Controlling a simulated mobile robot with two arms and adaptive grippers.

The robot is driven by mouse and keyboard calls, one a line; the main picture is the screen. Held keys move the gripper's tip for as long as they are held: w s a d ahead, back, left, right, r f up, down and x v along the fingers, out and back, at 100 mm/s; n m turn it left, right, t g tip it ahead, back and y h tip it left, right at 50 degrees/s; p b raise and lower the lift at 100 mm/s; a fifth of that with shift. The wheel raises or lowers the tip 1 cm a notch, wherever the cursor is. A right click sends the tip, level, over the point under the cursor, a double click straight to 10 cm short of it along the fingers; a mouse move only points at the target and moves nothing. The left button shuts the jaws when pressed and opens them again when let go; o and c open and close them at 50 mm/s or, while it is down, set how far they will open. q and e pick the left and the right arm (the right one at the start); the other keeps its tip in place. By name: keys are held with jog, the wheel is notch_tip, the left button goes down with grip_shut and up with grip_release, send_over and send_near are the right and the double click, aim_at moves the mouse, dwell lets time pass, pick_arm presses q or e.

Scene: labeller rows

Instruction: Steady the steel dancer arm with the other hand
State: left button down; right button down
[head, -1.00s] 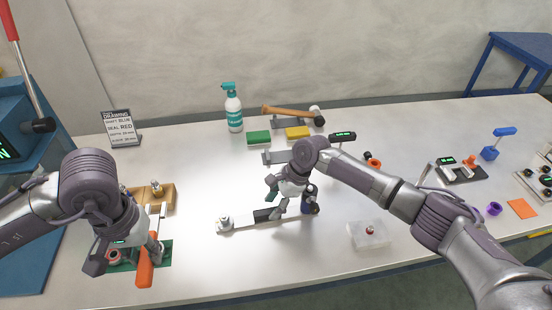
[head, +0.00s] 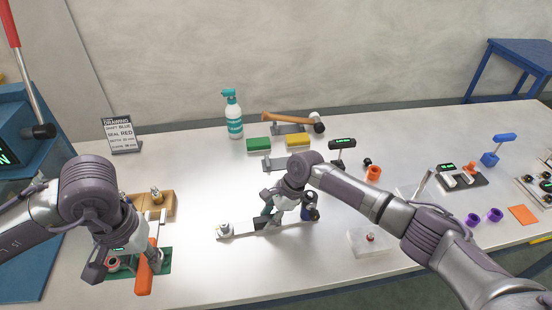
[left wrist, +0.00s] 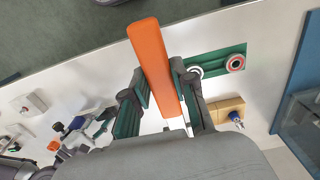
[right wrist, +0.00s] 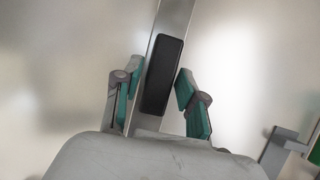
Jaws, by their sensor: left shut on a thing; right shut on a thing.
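The steel dancer arm (head: 240,230) is a flat bar lying across the middle of the table, with a black grip pad on it. In the right wrist view, the bar (right wrist: 176,18) and its black pad (right wrist: 162,75) run between the fingers. My right gripper (head: 268,214) is shut on the dancer arm at the pad. My left gripper (left wrist: 160,78) is shut on an orange-handled tool (left wrist: 150,50) at the table's front left. In the head view, the orange handle (head: 145,277) crosses a green plate (head: 166,262). The far end of the tool is partly hidden.
A wooden block (head: 168,207) stands behind my left gripper. A dark blue-purple cylinder (head: 310,205) stands at the bar's right end. A clear box (head: 366,243) lies under my right forearm. A mallet (head: 285,119), sponges (head: 258,144) and a spray bottle (head: 233,115) are at the back.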

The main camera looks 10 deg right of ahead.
pick_arm(q)
jog(key=shift+r, duration=0.1)
dwell(0.5)
jog(key=d+f+n, duration=0.2)
jog(key=d+f, duration=0.3)
jog(key=d, duration=0.3)
jog(key=d+f+n, duration=0.2)
jog(key=d+f, duration=0.3)
jog(key=d, duration=0.3)
jog(key=d+f+n, duration=0.2)
jog(key=d+f, duration=0.4)
jog(key=d, duration=0.2)
jog(key=shift+s+d, duration=0.15)
jog(key=shift+s, duration=0.15)
jog(key=shift+w, duration=0.1)
jog(key=shift+w+a+r, duration=0.1)
jog(key=shift+w+a, duration=0.35)
jog(key=shift+w, duration=0.25)
jog(key=shift+w+a+f, duration=0.1)
jog(key=shift+w+a, duration=0.4)
jog(key=shift+w, duration=0.25)
jog(key=shift+w+a+r, duration=0.1)
jog(key=shift+w+a, duration=0.35)
jog(key=shift+w, duration=0.25)
